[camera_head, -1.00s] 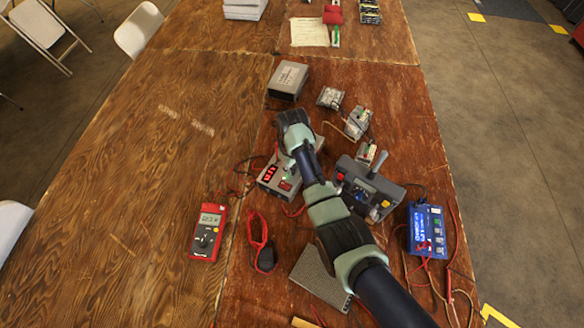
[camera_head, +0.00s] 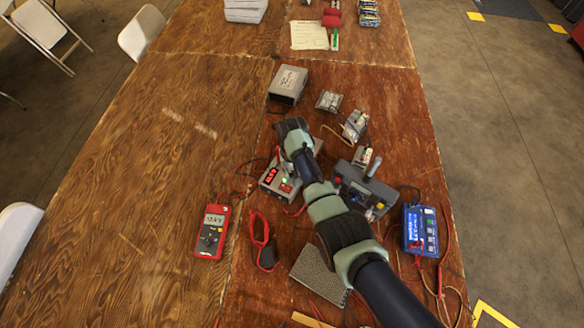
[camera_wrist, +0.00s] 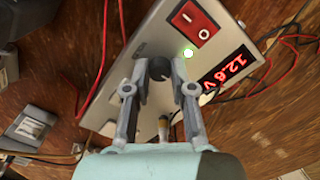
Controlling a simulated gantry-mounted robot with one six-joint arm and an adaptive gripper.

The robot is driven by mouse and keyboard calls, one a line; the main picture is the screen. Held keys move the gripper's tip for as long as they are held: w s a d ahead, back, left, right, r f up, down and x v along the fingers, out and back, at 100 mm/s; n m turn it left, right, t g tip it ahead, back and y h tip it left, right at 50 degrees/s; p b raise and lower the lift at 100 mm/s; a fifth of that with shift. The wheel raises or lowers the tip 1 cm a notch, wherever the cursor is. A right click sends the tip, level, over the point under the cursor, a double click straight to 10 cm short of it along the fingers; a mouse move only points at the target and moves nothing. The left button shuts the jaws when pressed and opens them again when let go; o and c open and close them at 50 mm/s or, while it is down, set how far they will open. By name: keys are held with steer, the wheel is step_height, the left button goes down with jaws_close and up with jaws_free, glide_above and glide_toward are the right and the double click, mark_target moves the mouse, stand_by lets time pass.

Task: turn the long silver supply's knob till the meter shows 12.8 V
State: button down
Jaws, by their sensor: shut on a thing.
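The long silver supply (camera_head: 277,191) lies near the middle of the table, partly hidden under my arm. In the wrist view its grey panel (camera_wrist: 148,42) carries a lit green lamp, a red rocker switch (camera_wrist: 195,22) and a red display (camera_wrist: 227,67). That display seems to read 12.6 V, though the last digit is hard to make out. My gripper (camera_wrist: 159,82) is shut on the black knob (camera_wrist: 159,67), one finger on each side. In the head view my gripper (camera_head: 291,128) hides the knob. The red multimeter (camera_head: 211,232) stands left; its small digits are unclear.
A grey box (camera_head: 288,84) sits behind the supply. A dark grey unit with a handle (camera_head: 362,190) and a blue charger (camera_head: 421,230) stand right. Red leads (camera_head: 259,228) lie in front. The table's left half is mostly clear.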

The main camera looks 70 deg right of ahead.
mark_target(292, 173)
steer(key=shift+m+p, duration=0.65)
steer(key=shift+m, duration=1.25)
steer(key=c, duration=1.2)
jaws_free()
steer(key=shift+c, duration=0.2)
step_height(292, 173, up, 12)
